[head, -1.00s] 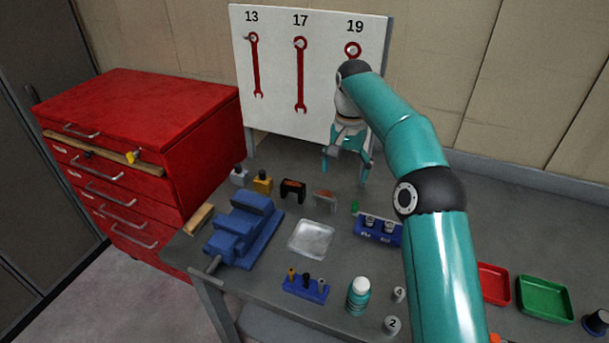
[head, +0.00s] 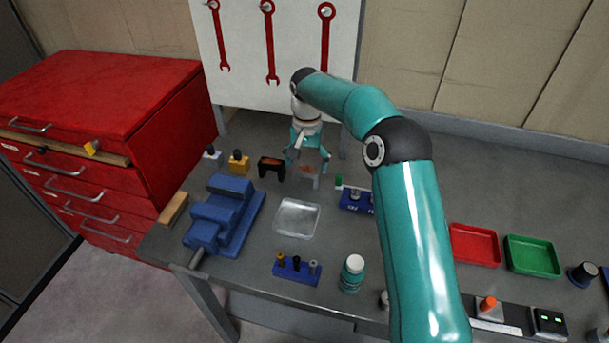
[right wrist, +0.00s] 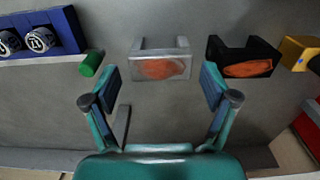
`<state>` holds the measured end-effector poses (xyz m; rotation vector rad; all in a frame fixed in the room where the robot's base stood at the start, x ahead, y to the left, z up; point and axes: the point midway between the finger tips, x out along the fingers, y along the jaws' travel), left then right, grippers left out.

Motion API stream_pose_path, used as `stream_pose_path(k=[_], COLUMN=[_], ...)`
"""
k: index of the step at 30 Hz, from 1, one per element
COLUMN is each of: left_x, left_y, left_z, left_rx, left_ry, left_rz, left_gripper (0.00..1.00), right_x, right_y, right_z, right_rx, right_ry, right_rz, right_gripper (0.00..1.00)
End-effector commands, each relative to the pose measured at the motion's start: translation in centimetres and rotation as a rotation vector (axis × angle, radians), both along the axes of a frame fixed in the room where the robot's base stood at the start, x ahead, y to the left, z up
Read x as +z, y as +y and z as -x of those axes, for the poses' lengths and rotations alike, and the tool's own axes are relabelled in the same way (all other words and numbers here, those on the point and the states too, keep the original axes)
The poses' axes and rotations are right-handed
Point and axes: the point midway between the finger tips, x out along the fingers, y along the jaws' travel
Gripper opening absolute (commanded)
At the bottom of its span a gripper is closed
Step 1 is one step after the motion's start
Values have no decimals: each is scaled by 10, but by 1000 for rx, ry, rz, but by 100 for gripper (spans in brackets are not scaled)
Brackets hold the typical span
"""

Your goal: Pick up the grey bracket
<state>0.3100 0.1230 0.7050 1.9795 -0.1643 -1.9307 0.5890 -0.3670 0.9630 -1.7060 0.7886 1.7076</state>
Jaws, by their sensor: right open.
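The grey bracket (head: 307,177) stands on the workbench near the back, right of the black bracket. In the right wrist view the grey bracket (right wrist: 161,66) is a U-shaped piece with an orange-brown patch on its face, just beyond and between my fingertips. My right gripper (head: 308,169) is open and points down at the bracket, its fingers to either side of it in the head view. In the right wrist view my open right gripper (right wrist: 160,95) has nothing between its fingers. My left gripper does not show.
The black bracket (head: 271,168) stands close to the left, and a green cylinder (head: 338,182) close to the right. A blue block with round pieces (head: 356,200) is further right. The clear tray (head: 297,218) and blue vise (head: 223,215) are nearer the front.

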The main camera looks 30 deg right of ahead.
Motion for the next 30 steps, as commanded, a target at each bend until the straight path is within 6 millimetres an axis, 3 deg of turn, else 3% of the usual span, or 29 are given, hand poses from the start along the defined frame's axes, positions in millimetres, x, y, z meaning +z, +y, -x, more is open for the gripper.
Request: stream_pose_path(k=[5,15,23,30], left_x=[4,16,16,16], left_y=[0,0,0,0], left_z=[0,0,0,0], left_rx=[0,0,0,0], left_ry=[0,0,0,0], left_rz=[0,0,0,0], left_gripper=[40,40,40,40], right_x=[-10,-52,-55,-55], right_y=[-1,-3,-3,-2], right_z=[0,-3,-4,-4], right_rx=[-2,-2,-1,0], right_ry=[3,2,1,0], right_rz=[0,1,1,0], right_gripper=[85,85,85,47])
